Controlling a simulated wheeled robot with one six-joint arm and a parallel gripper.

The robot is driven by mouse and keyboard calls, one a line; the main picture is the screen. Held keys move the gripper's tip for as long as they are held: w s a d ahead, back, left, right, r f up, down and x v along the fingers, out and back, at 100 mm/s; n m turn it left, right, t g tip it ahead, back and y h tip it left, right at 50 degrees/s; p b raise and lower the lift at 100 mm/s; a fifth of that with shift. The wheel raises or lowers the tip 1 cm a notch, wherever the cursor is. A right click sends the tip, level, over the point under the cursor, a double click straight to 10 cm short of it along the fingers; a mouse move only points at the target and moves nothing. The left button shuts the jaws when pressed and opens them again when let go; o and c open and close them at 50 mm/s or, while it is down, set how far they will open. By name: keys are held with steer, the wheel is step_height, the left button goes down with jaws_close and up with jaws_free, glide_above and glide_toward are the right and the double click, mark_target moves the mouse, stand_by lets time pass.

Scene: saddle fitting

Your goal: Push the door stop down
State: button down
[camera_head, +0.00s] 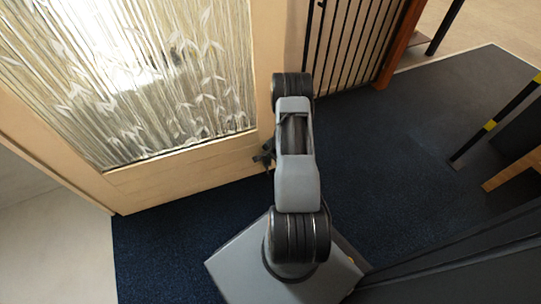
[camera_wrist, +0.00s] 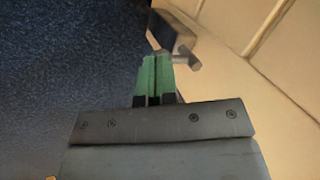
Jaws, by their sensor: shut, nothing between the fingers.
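The door stop shows in the wrist view (camera_wrist: 186,58) as a small grey metal piece with a dark part beside it, mounted on the light wooden door (camera_wrist: 225,75). My gripper (camera_wrist: 157,62) has green fingers pressed together with nothing between them. Its tips are right beside the metal piece, and I cannot tell whether they touch it. In the head view, a small dark shape (camera_head: 265,156) shows by the lower corner of the door (camera_head: 190,167), left of my arm. I cannot tell whether it is the stop or my gripper, as my arm hides much of that area.
The door has a patterned glass pane (camera_head: 150,70). Dark blue carpet (camera_head: 390,150) covers the floor, with open room right of my arm. A black barred railing (camera_head: 350,45) stands behind, and a black post with yellow bands (camera_head: 490,125) is at the right.

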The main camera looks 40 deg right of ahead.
steer(key=p+v, duration=0.4)
steer(key=v, duration=1)
steer(key=shift+p, duration=0.35)
steer(key=shift+w, duration=0.1)
steer(key=w+a+r+n+y+p, duration=0.1)
steer(key=a+r+n+p, duration=0.35)
steer(key=r, duration=0.75)
steer(key=w+a+r+n+p, duration=0.15)
steer(key=a+r+p, duration=0.5)
steer(key=r, duration=0.65)
steer(key=w+a+r+n+y+p, duration=0.1)
steer(key=a+r+n+p, duration=0.35)
steer(key=r, duration=0.75)
steer(key=s+a+r+n+p, duration=0.2)
steer(key=s+a+r+p, duration=0.1)
steer(key=r, duration=0.5)
steer(key=s+a+r+n+h+p, duration=0.1)
steer(key=s+a+r+n+p, duration=0.1)
steer(key=s+r+p, duration=0.3)
steer(key=s+a+r+n+h+p, duration=0.1)
steer(key=s+a+r+p, duration=0.4)
steer(key=r, duration=0.7)
steer(key=n+p, duration=0.1)
steer(key=p, duration=0.1)
steer(key=shift+r+g+p, duration=0.3)
steer(key=shift+r+p, duration=0.05)
steer(key=shift+r, duration=0.05)
steer(key=shift+s, duration=0.1)
